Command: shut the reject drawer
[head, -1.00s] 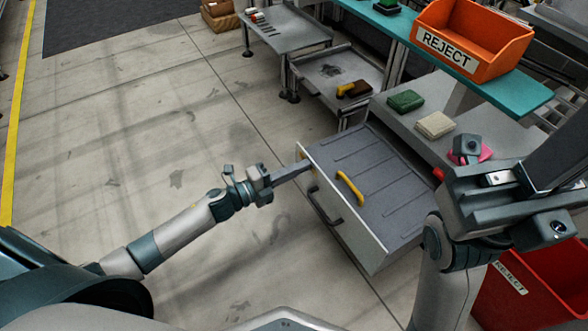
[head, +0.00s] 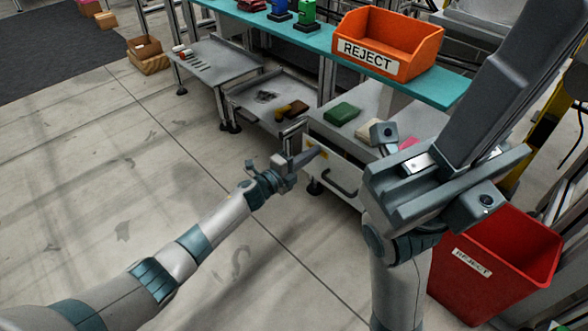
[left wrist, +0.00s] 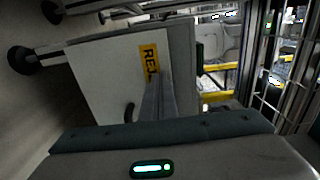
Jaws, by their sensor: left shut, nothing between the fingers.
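The reject drawer's pale front (head: 326,172) shows below the grey cabinet top, with a yellow label and a dark handle. It looks flush or nearly flush with the cabinet, and its inside is out of sight. My left gripper (head: 312,156) is shut and empty, its fingertips at the front beside the label; I cannot tell if they touch. In the left wrist view the shut fingers (left wrist: 158,100) point at the drawer front (left wrist: 95,85) just under the partly covered yellow label (left wrist: 148,62). My right gripper (head: 440,185) is at the right, its fingers not clear.
A green block (head: 341,113) lies on the cabinet top. An orange reject bin (head: 388,45) stands on the teal shelf (head: 285,37) behind. A red reject bin (head: 500,262) stands on the floor at right. A low grey trolley is left of the cabinet. The floor at left is clear.

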